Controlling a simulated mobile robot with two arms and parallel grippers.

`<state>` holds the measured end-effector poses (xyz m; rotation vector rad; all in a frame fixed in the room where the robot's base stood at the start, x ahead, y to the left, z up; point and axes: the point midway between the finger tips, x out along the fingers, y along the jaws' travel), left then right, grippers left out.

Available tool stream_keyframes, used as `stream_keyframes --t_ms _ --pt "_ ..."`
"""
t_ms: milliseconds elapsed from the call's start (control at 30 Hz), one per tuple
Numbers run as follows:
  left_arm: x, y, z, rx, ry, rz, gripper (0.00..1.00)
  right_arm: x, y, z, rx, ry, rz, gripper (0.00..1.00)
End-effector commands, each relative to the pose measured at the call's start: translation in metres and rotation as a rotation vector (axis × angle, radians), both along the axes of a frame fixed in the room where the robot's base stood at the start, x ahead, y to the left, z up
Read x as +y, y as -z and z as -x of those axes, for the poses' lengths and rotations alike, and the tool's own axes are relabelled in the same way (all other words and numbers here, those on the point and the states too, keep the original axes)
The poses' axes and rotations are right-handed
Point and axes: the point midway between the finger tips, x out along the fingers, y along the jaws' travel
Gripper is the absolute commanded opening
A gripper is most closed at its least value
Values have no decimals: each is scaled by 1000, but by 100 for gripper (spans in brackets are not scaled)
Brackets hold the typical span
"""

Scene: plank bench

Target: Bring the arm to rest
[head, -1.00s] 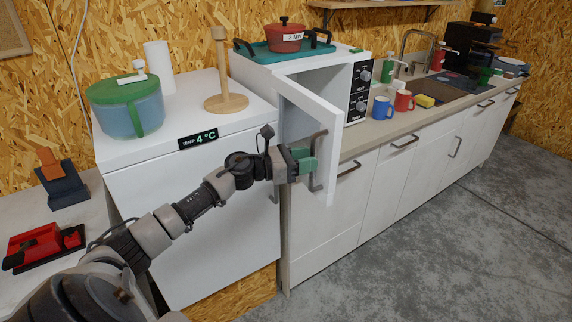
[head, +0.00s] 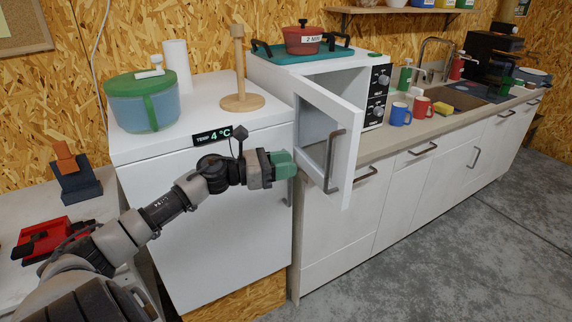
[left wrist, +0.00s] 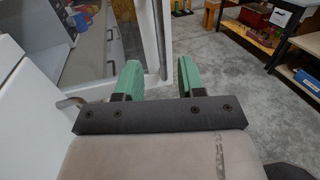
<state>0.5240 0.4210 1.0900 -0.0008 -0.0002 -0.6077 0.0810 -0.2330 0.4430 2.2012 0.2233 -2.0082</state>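My left arm reaches in from the left in the head view. Its gripper with green fingers (head: 284,164) is in front of the white fridge, left of the open microwave door (head: 347,118). In the left wrist view the two fingers (left wrist: 160,80) stand apart with nothing between them, so the gripper is open and empty. The grey door handle (head: 333,160) is to the right of the fingertips, apart from them in the head view. My right gripper is in neither view.
The white fridge (head: 210,220) stands behind my arm, with a lidded green pot (head: 145,108) and wooden holder (head: 240,85) on top. A red pot (head: 303,42) on a teal tray tops the microwave. Blue (head: 400,114) and red (head: 421,107) mugs stand on the counter. Floor at right is clear.

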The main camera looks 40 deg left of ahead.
Motion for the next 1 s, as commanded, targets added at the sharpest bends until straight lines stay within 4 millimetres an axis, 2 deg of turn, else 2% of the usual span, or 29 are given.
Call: stream_keyframes --t_ms 333,367,467,567,733,800,867,900,1000 --pt "2 5 -1 13 -10 22 39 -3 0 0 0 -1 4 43" --pt "4 10 -2 26 -20 44 39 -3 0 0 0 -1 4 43" --pt "19 44 -5 114 -96 197 39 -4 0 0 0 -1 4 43" --pt "39 105 -5 260 -225 452 39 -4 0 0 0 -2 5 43" --pt "60 232 17 517 -488 920 39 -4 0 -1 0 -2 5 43" --pt "61 283 35 609 -597 1091 39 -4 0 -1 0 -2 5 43" --pt "58 326 53 679 -693 1228 39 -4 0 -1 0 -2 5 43" --pt "54 353 67 724 -756 1315 39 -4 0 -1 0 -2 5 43" --pt "39 418 106 825 -923 1523 39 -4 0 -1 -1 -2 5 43"
